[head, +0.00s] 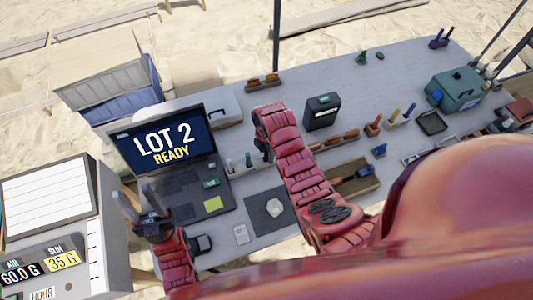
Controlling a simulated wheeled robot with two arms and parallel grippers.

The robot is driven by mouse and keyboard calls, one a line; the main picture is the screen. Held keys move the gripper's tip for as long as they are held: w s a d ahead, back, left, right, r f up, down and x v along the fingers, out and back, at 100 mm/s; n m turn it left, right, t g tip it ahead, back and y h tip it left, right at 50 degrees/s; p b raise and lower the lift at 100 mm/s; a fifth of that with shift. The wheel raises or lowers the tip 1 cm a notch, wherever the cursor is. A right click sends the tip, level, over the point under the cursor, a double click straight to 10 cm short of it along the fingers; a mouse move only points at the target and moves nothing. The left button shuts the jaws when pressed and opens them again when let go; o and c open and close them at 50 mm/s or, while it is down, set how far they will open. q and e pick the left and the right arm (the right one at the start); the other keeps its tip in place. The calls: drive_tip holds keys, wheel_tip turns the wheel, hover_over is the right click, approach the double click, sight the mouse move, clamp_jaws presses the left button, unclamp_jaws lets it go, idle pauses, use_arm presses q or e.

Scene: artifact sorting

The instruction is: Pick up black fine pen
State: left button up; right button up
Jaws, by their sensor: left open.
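I cannot make out a black fine pen for sure. Small upright pen-like items (229,166) stand just right of the laptop, too small to name. My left gripper (138,203) is at the lower left, in front of the laptop's left corner. Its fingers are apart with nothing seen between them. My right arm reaches over the middle of the table. Its far end bends down beside the small upright items, and a dark part, perhaps my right gripper (263,150), shows there. Its fingers cannot be made out.
A laptop (164,143) reads "LOT 2 READY". A dark mat (269,228) with a pale piece lies nearby. A black box (321,112), a wooden tray (368,184), a green case (456,91) and yellow and blue upright items (401,113) stand farther right. The table's back middle is fairly clear.

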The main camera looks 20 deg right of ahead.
clamp_jaws()
drive_tip(key=shift+r, duration=0.15)
